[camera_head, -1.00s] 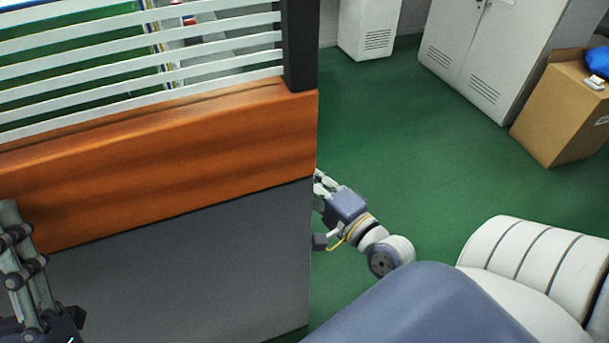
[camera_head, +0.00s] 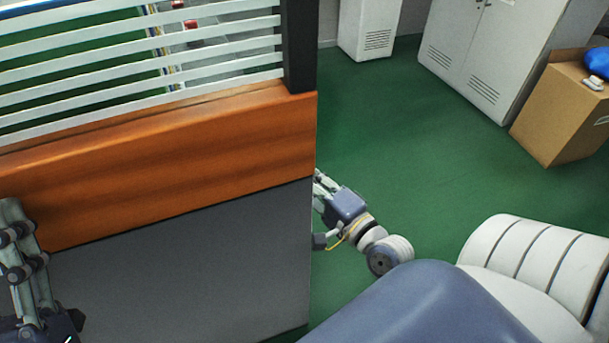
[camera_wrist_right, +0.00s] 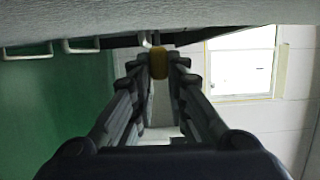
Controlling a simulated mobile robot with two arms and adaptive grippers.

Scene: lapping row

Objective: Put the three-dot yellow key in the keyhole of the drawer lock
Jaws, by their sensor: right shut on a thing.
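My right gripper (camera_wrist_right: 158,68) is shut on a yellow key (camera_wrist_right: 158,64), seen as a small yellow block between the fingertips in the right wrist view. Its dots cannot be made out. The key is close to a grey face along the top of that view, and I cannot tell whether it touches. No drawer lock or keyhole can be made out. In the head view my right gripper (camera_head: 321,188) is partly hidden behind the edge of the desk, and the key is hidden. My left gripper (camera_head: 12,222) is at the left edge, its fingertips unclear.
The desk's orange wood band (camera_head: 170,160) and grey panel (camera_head: 190,265) fill the left, under a slatted screen (camera_head: 140,50). A cardboard box (camera_head: 560,110) and white cabinets (camera_head: 480,50) stand behind clear green floor.

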